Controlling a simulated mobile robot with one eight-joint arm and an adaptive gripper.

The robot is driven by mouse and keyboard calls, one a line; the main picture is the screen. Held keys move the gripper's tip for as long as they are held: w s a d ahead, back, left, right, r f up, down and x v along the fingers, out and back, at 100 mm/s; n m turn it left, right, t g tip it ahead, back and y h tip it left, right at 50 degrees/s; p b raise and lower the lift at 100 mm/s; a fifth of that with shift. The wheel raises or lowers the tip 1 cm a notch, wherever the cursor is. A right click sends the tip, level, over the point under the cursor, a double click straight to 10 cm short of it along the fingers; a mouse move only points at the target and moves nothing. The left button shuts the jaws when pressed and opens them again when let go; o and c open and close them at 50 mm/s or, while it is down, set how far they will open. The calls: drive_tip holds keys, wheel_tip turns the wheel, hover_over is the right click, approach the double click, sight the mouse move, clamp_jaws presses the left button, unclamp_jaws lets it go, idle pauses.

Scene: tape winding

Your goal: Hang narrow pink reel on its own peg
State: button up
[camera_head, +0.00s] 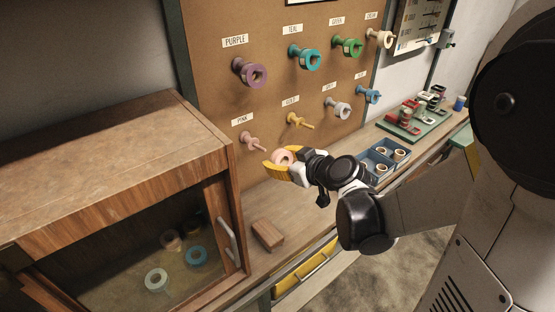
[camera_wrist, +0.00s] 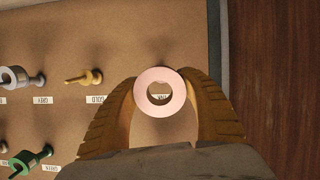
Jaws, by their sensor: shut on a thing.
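My gripper (camera_head: 281,166) has yellow fingers and is shut on the narrow pink reel (camera_head: 284,157), a pale ring with a round hole. In the wrist view the reel (camera_wrist: 160,92) sits between the two fingertips, its hole facing the camera. The pink peg (camera_head: 254,142) sticks out of the brown pegboard under the PINK label, bare, just up and left of the reel in the head view. The reel is apart from the peg there. In the wrist view the reel covers most of the peg, and only a bit of pink shows through the hole.
The bare gold peg (camera_head: 299,121) is right of the pink peg. Purple (camera_head: 250,73), teal (camera_head: 304,57), green and other pegs hold reels. A wooden cabinet (camera_head: 120,160) with a glass front stands at left. A wooden block (camera_head: 267,235) and a blue tray (camera_head: 371,160) are on the bench.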

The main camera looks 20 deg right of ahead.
sight(256, 147)
drive_tip(key=shift+w+r+b+x, duration=0.15)
drive_tip(key=shift+r+b+x, duration=0.2)
drive_tip(key=shift+x, duration=1.35)
drive_tip(key=shift+w+r+b+x, duration=0.1)
drive_tip(key=shift+r+b+x, duration=0.2)
drive_tip(key=shift+x, duration=1.4)
drive_tip(key=shift+w+r+b+x, duration=0.15)
drive_tip(key=shift+r+b+x, duration=0.2)
drive_tip(key=shift+x, duration=1.3)
drive_tip(key=shift+w+a+f+b, duration=0.35)
drive_tip(key=shift+w+a, duration=0.05)
drive_tip(key=shift+w, duration=0.15)
drive_tip(key=o, duration=1.3)
